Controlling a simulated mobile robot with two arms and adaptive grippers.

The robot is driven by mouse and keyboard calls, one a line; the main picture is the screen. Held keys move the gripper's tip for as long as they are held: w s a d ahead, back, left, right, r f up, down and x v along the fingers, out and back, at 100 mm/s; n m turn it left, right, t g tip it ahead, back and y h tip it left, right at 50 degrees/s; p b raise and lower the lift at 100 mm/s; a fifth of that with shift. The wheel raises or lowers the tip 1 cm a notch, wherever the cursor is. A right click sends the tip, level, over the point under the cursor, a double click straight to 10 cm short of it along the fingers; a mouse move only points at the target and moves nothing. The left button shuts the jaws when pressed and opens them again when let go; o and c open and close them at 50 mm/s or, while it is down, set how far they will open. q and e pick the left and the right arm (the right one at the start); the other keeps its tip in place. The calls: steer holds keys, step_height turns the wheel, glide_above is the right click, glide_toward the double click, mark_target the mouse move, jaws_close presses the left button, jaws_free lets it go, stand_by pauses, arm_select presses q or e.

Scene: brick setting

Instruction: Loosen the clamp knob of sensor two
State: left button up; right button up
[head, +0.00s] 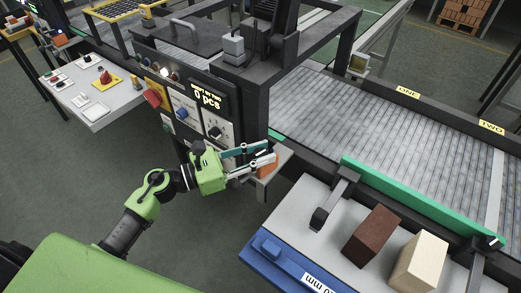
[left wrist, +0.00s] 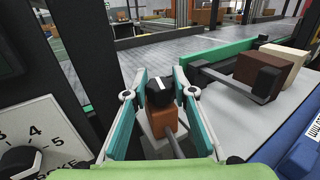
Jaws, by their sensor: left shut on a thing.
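My left gripper (head: 271,150) reaches in from the left, beside the control panel's right edge. In the left wrist view its two teal-padded fingers (left wrist: 160,75) stand on both sides of a black knob (left wrist: 187,92) with a white mark and are shut on it. The knob sits on an orange-brown block (left wrist: 162,122), with a grey rod at its lower right. In the head view the orange block (head: 267,165) is partly hidden by the fingers. No label shows whether this is sensor two. My right gripper is not in view.
The control panel (head: 205,122) with a dial stands close left of the gripper. Right of it is a grey table with a dark brown block (head: 372,235) and a cream block (head: 420,262). Behind runs a roller conveyor (head: 400,140) with a green rail and labels ONE and TWO.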

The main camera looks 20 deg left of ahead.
arm_select(q)
steer(key=n+t+y+p, duration=0.1)
steer(key=n+t+y, duration=0.1)
steer(key=n+t+y+p, duration=0.1)
steer(key=y, duration=0.1)
steer(key=shift+s+d+r+n+t+y, duration=0.1)
steer(key=shift+r+n+t+y, duration=0.1)
steer(key=shift+n+t+y, duration=0.15)
steer(key=shift+f+n+t+y+p, duration=0.15)
steer(key=shift+n+t+y+p, duration=0.75)
steer(key=shift+n+y, duration=0.8)
steer(key=shift+n+t+y, duration=0.35)
steer(key=shift+n+y, duration=0.1)
steer(key=shift+y, duration=0.8)
steer(key=shift+n+y, duration=0.4)
steer(key=shift+y, duration=0.1)
steer(key=shift+f+n+y, duration=0.1)
steer(key=shift+n+y, duration=0.5)
steer(key=shift+y, duration=0.5)
steer(key=shift+n+y+b, duration=0.45)
steer(key=shift+n+y, duration=0.65)
steer(key=shift+y, duration=0.9)
steer(key=o, duration=1.1)
